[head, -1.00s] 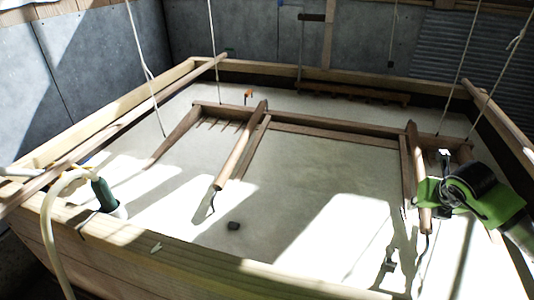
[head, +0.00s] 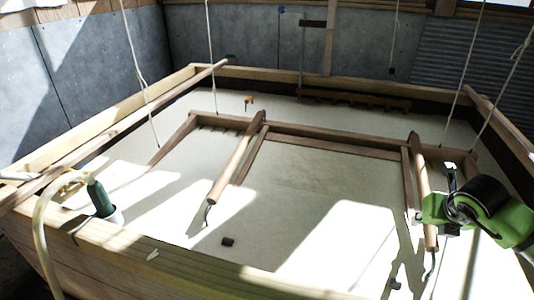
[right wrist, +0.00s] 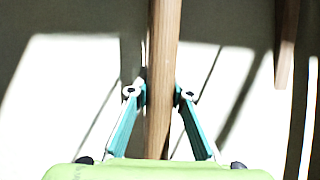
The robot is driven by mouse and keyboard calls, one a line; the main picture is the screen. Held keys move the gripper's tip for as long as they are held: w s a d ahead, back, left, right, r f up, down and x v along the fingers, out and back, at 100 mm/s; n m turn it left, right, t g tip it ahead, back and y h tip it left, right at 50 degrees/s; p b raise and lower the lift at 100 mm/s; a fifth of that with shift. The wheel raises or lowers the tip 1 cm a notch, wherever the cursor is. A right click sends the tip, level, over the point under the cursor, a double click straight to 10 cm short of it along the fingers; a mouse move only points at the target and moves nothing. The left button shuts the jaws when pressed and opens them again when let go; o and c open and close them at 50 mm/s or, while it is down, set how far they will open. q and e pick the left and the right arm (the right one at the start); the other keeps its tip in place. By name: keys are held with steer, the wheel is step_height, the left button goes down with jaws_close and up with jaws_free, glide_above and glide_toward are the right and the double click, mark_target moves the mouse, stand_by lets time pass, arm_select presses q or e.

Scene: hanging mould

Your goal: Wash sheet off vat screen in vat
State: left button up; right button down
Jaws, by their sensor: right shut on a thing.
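The wooden vat (head: 200,255) holds pale, milky liquid. A hanging wooden mould (head: 320,145) with two long round handles lies over it on white ropes. Its pale screen (head: 310,180) blends with the vat's contents; I cannot tell a separate sheet on it. My right gripper (head: 430,207) is shut around the mould's right handle (head: 421,170). In the right wrist view both fingers of the gripper (right wrist: 160,94) press on this handle (right wrist: 164,40) from either side. My left gripper is not in view.
A dark green fitting (head: 100,198) with a cream hose (head: 42,235) sits at the vat's front left. A wooden pole (head: 150,105) lies along the left rim. A dark rack (head: 355,101) is at the back. A small dark block (head: 228,241) is near the front. Grey walls stand behind.

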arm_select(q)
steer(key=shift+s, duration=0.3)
arm_select(e)
steer(key=shift+s+f, duration=0.15)
steer(key=shift+w, duration=0.45)
steer(key=w, duration=0.2)
steer(key=w+d, duration=0.1)
steer(key=w, duration=0.2)
steer(key=shift+d+b, duration=0.15)
steer(key=shift+b, duration=0.25)
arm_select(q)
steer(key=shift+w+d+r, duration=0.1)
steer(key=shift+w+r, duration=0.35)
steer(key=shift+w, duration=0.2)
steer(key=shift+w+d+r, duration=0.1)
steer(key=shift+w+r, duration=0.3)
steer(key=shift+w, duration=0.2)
